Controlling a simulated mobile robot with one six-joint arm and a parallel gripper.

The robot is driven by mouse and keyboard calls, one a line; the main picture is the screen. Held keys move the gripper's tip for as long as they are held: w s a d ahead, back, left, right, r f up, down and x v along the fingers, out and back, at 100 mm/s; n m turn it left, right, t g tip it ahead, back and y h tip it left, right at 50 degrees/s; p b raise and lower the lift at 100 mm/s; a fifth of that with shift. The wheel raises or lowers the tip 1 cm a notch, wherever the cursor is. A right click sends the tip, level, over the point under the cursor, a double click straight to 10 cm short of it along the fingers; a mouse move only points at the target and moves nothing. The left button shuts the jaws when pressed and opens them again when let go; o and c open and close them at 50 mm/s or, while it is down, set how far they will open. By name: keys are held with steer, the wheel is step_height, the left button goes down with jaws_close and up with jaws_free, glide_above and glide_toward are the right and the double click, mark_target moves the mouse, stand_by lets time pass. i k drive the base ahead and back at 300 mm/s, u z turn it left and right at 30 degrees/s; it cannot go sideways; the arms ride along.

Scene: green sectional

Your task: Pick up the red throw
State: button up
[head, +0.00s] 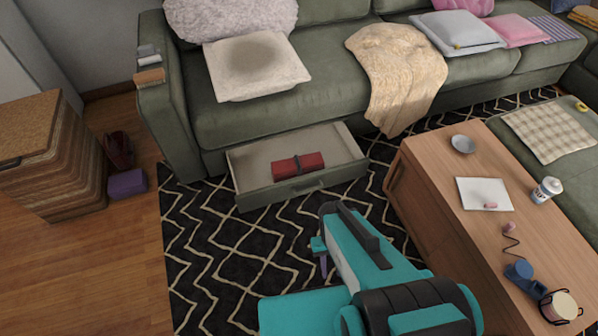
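The red throw (312,161) is rolled up with a dark band around its middle. It lies in the open drawer (249,181) under the green sofa, toward the drawer's front right. My gripper (322,262) is in front of the drawer, lower in the picture and above the patterned rug. It is apart from the throw. My own arm covers most of the gripper, so its opening and fingertips do not show clearly.
The green sofa (190,95) stands behind the drawer, with a beige blanket (400,75) hanging over its seat. A wooden coffee table (440,155) with several small items stands close on the right. A wicker box (45,150) and a purple box (127,184) are on the left. The rug (225,250) before the drawer is clear.

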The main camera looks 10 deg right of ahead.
mark_target(286, 169)
steer(key=z, duration=0.4)
steer(key=i, duration=1.1)
steer(key=z, duration=0.3)
steer(key=k, duration=0.15)
steer(key=u, duration=2.85)
